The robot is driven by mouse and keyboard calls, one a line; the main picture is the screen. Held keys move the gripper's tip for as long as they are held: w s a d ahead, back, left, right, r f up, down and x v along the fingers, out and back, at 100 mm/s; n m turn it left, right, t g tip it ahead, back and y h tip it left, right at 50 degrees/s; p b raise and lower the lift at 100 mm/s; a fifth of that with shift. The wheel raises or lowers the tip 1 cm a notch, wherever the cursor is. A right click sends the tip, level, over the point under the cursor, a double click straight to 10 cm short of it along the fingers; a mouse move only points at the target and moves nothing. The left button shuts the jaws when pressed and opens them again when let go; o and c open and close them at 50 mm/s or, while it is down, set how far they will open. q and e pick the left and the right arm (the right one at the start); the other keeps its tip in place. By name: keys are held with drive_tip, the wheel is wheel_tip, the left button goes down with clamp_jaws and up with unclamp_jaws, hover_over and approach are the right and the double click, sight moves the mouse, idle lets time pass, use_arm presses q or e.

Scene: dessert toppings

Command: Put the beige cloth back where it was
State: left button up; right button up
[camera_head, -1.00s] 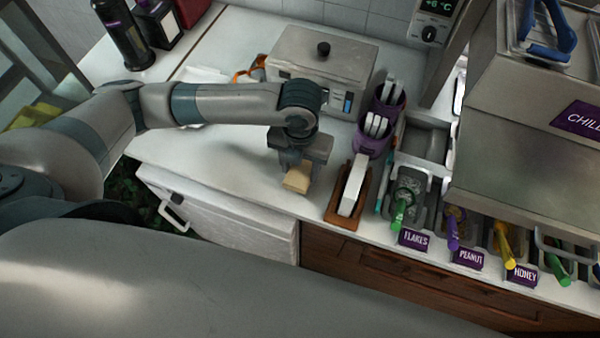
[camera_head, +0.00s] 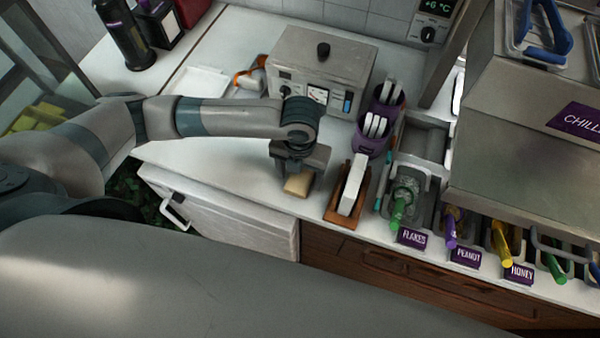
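The beige cloth (camera_head: 298,185) is a small folded block near the front edge of the white counter. My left gripper (camera_head: 298,172) points down right above it, with its fingers at the cloth's upper part. It looks shut on the cloth, though the gripper's body hides most of the fingertips. I cannot tell whether the cloth's underside touches the counter. My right gripper is not in view.
A wooden holder with a white block (camera_head: 352,188) stands just right of the cloth. A steel box appliance (camera_head: 322,70) is behind. A white tray (camera_head: 200,83) lies back left. Topping tubs with labels (camera_head: 412,238) line the right. Counter left of the cloth is clear.

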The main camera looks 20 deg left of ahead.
sight(300, 177)
use_arm(q)
drive_tip(key=shift+r, duration=0.1)
wheel_tip(300, 177, up, 12)
drive_tip(key=b, duration=0.3)
idle(0.6)
idle(0.8)
